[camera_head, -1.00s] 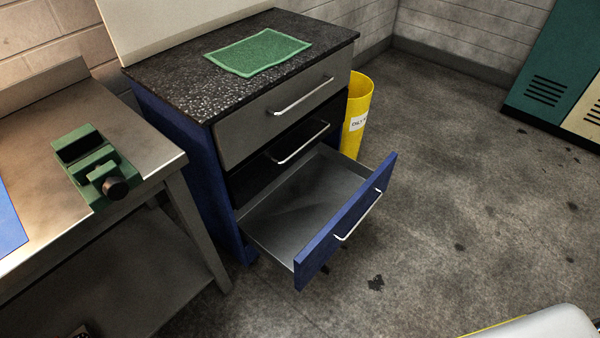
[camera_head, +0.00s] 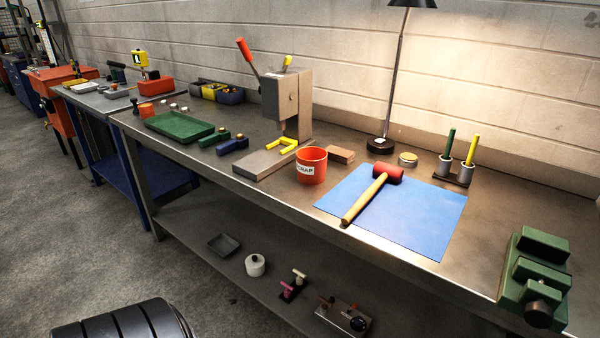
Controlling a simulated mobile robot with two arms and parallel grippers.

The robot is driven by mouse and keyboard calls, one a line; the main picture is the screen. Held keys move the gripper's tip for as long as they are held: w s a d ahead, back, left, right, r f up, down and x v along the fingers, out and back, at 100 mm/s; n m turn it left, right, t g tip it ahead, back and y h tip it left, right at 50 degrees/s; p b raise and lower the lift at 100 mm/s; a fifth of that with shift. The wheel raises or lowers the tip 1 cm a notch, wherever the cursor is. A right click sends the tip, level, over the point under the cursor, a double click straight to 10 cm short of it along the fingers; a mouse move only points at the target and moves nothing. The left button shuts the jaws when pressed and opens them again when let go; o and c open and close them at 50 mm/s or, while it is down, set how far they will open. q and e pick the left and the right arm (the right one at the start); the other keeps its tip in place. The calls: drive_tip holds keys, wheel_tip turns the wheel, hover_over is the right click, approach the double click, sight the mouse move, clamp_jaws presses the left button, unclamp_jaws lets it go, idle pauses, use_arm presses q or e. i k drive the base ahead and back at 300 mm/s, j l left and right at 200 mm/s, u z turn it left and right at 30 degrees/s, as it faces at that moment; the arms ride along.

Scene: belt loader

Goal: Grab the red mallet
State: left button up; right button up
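The red mallet (camera_head: 388,174) lies on a blue mat (camera_head: 425,216) on the metal workbench. Its red head is at the back of the mat. Its wooden handle runs toward the bench's front edge. Neither of my grippers shows in the view. A black ribbed part at the bottom left looks like a link of my arm.
An orange scrap cup (camera_head: 311,166) and a wooden block (camera_head: 341,155) stand left of the mat. A lamp (camera_head: 380,145) is behind it. A green vise (camera_head: 535,275) stands right. An arbor press (camera_head: 286,100) and green tray (camera_head: 180,126) are farther left.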

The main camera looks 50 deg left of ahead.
sight(385, 171)
drive_tip(key=u, duration=1.05)
drive_tip(key=z, duration=0.45)
drive_tip(key=i+j, duration=0.05)
drive_tip(key=j, duration=0.05)
